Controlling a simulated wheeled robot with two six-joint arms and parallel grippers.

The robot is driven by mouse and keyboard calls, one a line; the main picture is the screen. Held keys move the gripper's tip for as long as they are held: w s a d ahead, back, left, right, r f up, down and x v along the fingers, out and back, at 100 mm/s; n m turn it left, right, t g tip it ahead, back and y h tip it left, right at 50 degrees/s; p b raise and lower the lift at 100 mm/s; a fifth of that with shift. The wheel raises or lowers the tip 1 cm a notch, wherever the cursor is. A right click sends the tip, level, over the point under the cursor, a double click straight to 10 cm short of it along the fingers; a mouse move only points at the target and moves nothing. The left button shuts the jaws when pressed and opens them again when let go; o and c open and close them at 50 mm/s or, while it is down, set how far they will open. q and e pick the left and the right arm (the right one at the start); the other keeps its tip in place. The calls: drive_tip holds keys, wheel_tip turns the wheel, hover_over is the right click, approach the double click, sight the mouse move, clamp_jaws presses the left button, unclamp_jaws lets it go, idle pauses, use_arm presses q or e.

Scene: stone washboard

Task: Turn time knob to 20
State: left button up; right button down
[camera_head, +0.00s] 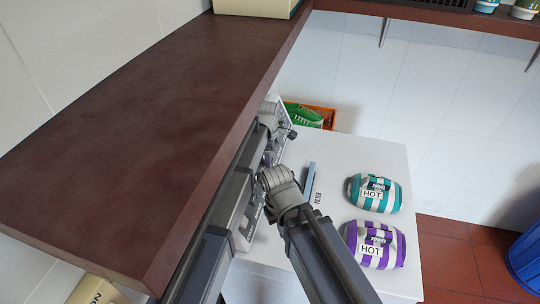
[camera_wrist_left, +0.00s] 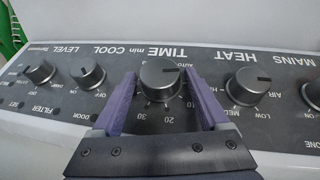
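The TIME knob (camera_wrist_left: 160,78) is a dark round knob on a dark control panel, which appears upside down in the left wrist view. Its marker mark points right, toward the AUTO label; the 20 and 30 labels lie below the knob. My left gripper (camera_wrist_left: 160,82) has its purple fingers apart, one on each side of the knob; I cannot tell whether they touch it. In the head view my left gripper is mostly hidden among arm parts beside the white machine (camera_head: 345,155). My right gripper (camera_head: 264,180) is near the machine's left edge, its fingertips unclear.
A teal striped bag (camera_head: 374,193) and a purple striped bag (camera_head: 373,245) lie on the machine. A brown shelf (camera_head: 130,110) overhangs at left. A blue bin (camera_head: 525,260) stands at right.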

use_arm(q)
drive_tip(key=c, duration=1.1)
drive_tip(key=shift+w+m+g, duration=0.25)
drive_tip(key=shift+m+g, duration=0.05)
drive_tip(key=shift+g, duration=0.3)
drive_tip(key=shift+w+d+m+g+y, duration=0.1)
drive_tip(key=shift+m+g+y, duration=0.2)
drive_tip(key=shift+g, duration=0.3)
drive_tip(key=shift+w+d+f+m+g+y+b, duration=0.15)
drive_tip(key=shift+m+g+y+b, duration=0.35)
drive_tip(key=shift+g, duration=0.6)
drive_tip(key=shift+m+g, duration=0.3)
drive_tip(key=shift+g, duration=0.2)
drive_tip(key=shift+y, duration=0.3)
